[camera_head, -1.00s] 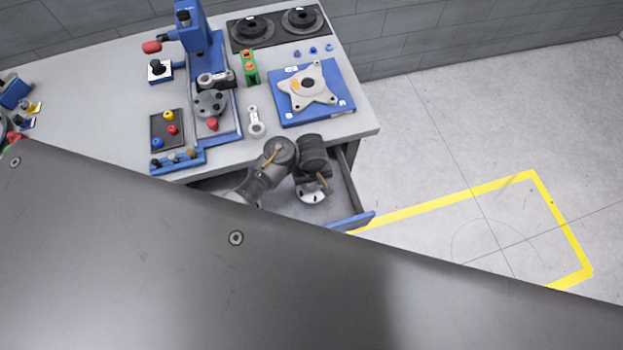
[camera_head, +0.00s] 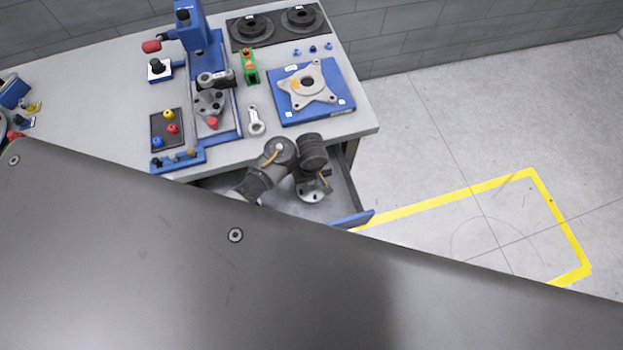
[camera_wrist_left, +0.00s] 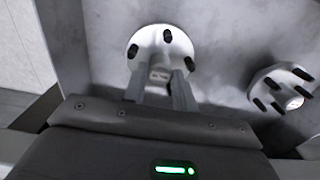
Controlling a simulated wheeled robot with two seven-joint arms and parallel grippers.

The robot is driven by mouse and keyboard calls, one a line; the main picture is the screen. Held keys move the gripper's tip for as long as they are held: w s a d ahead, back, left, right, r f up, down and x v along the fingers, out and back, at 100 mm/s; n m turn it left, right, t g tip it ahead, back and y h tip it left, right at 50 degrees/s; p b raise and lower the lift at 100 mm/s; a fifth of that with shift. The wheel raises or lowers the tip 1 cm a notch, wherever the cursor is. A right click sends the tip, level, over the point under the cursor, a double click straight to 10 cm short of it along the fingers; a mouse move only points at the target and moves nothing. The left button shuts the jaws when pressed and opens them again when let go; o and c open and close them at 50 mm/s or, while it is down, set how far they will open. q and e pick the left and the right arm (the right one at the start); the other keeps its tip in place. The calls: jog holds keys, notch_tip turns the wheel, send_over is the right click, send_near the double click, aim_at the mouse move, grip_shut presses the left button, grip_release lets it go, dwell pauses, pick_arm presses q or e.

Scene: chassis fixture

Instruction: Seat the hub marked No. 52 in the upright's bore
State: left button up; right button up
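A pale round hub (camera_wrist_left: 160,45) with dark studs is in the left wrist view, with a small tag whose number I cannot read. My left gripper (camera_wrist_left: 159,78) has its two fingers on either side of this hub's tagged part; whether they touch it is unclear. A second similar hub (camera_wrist_left: 285,88) lies to the right. In the head view my left gripper (camera_head: 314,186) reaches down into the open drawer, over a pale studded flange (camera_head: 311,197). The upright (camera_head: 308,85), a grey four-armed casting with an open central bore, lies on a blue fixture plate (camera_head: 343,108). My right gripper is not in view.
The drawer (camera_head: 350,219) stands open below the bench edge, its walls close to my left gripper. A blue press (camera_head: 194,35), a green block (camera_head: 249,68), a grey link (camera_head: 255,121) and dark discs (camera_head: 302,18) occupy the bench. A dark panel hides the lower head view.

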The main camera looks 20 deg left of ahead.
pick_arm(q)
jog(key=c, duration=0.3)
jog(key=shift+w+r, duration=0.1)
jog(key=shift+c, duration=0.2)
jog(key=shift+r+p, duration=0.95)
jog(key=shift+p, duration=0.05)
jog(key=shift+r, duration=0.1)
jog(key=shift+r, duration=1.4)
jog(key=shift+f, duration=0.1)
